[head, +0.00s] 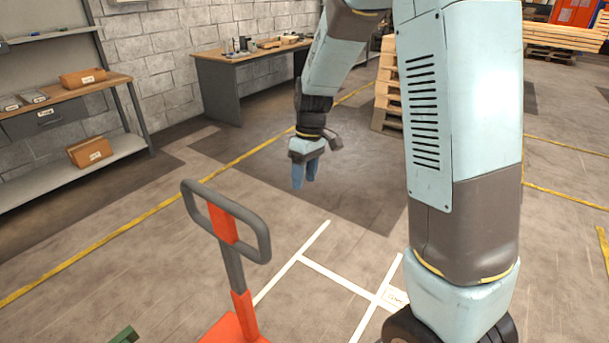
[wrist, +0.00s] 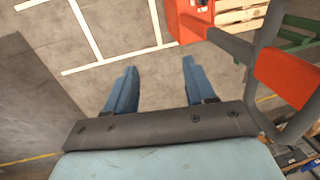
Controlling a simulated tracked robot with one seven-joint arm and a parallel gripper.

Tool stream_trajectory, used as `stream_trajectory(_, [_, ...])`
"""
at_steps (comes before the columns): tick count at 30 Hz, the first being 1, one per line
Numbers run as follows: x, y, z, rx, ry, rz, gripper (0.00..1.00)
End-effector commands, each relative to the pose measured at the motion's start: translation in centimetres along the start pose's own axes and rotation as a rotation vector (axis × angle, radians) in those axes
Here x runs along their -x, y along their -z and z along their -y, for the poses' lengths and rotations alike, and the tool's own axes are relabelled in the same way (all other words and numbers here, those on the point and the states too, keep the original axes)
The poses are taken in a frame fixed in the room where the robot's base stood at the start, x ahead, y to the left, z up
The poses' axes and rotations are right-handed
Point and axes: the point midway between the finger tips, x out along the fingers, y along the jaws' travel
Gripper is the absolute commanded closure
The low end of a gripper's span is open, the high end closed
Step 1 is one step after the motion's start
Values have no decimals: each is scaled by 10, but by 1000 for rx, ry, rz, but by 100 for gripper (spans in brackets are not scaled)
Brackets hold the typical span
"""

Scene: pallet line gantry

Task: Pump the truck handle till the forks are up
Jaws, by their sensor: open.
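The truck handle (head: 226,222) is a dark grey loop with an orange centre strip on a grey and orange shaft. It stands tilted at the lower left of the head view. The orange truck body (head: 236,328) shows at the bottom edge. My gripper (head: 304,184) points down, to the right of the handle loop and apart from it. In the wrist view my gripper (wrist: 158,75) is open with nothing between its blue fingers. The handle (wrist: 288,78) shows there at the right, beside the fingers. The forks cannot be made out clearly.
A workbench with a cardboard box (head: 83,78) stands at the left. A grey desk (head: 222,85) stands by the back wall. Wooden pallets (head: 565,38) are at the upper right. The marked floor around my gripper is clear.

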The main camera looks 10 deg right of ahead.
Motion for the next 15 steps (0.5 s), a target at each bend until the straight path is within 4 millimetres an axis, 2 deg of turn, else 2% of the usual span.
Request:
stream_trajectory(2, [0,0,0,0,0,0,49])
stream_trajectory(15, [0,0,0,1,0,0,91])
